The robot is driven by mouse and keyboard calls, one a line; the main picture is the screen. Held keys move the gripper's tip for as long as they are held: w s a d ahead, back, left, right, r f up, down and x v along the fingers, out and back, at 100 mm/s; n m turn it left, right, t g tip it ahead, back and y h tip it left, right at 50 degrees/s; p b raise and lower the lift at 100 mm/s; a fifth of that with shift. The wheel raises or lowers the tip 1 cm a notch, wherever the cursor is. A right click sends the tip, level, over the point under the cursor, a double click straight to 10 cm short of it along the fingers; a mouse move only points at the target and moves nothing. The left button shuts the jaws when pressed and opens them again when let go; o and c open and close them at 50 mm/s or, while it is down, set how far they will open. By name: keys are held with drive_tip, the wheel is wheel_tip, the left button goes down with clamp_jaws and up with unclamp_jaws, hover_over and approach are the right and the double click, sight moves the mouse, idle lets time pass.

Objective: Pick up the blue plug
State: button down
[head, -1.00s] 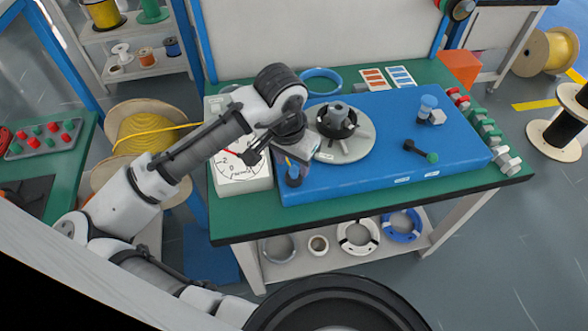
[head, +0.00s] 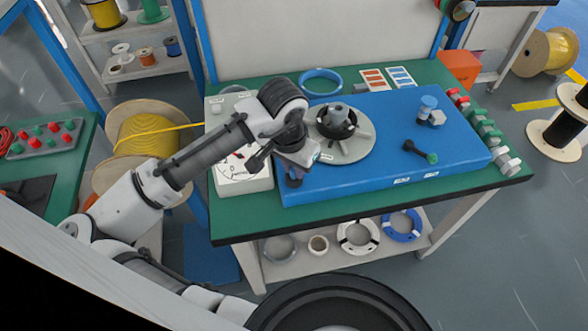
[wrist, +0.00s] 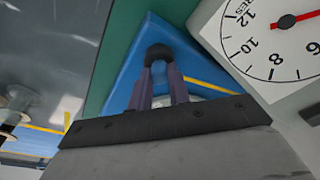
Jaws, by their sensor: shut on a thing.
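My gripper (head: 293,179) is at the left end of the blue board (head: 350,180), pointing down at its surface. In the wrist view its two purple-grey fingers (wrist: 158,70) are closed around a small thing. A dark rounded end (wrist: 158,52) of it shows between the fingertips. It sits where a blue plug stood upright in the earlier head view; in the head view now the fingers mostly hide it. I cannot tell whether it is clear of the board.
A white box with a round dial (head: 240,170) stands close left of my gripper. A grey round fixture (head: 345,145) is just right. A blue-capped part (head: 428,104) and a black rod with a green end (head: 421,151) lie farther right. The board's front middle is clear.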

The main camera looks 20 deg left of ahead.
sight(293, 169)
drive_tip(key=shift+r, duration=0.1)
wheel_tip(293, 169, up, 20)
drive_tip(key=b, duration=0.1)
idle(0.4)
